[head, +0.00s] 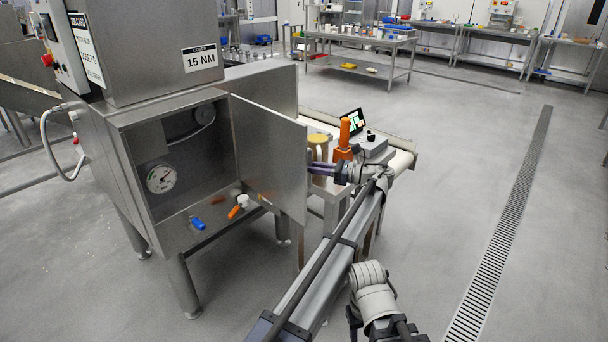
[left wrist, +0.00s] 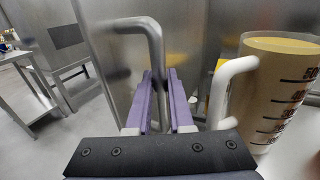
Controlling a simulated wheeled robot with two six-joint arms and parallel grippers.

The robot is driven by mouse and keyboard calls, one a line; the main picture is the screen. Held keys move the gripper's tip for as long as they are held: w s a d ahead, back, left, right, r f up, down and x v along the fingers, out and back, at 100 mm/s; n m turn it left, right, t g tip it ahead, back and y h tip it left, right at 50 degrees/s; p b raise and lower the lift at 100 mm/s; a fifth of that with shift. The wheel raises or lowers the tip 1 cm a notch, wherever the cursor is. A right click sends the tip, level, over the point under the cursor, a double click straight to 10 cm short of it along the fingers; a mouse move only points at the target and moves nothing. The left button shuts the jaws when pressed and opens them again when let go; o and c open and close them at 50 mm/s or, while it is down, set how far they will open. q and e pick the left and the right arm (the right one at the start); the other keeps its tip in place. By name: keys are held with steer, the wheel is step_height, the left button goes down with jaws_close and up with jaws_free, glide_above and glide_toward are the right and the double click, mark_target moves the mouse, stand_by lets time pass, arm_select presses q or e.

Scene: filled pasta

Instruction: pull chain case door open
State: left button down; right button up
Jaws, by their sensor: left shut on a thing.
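The chain case (head: 150,215) is a steel box on legs at left in the head view. Its door (head: 268,150) is hinged on the right and stands wide open, showing the inside. My left gripper (head: 312,168) is at the door's outer face near its free edge, its fingertips partly hidden there. In the left wrist view, the purple fingers of my left gripper (left wrist: 160,100) are shut on the bent metal door handle (left wrist: 155,45). My right gripper cannot be made out; only grey links of an arm show at the bottom of the head view.
A measuring jug (left wrist: 275,85) stands close right of my left gripper. Beyond the door is a bench with an orange tool (head: 345,135). The floor at right is clear.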

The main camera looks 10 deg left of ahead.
arm_select(q)
steer(key=shift+w+d+g, duration=0.1)
steer(key=shift+w+g, duration=0.2)
arm_select(e)
steer(key=shift+d, duration=0.2)
arm_select(q)
steer(key=c, duration=0.8)
jaws_free()
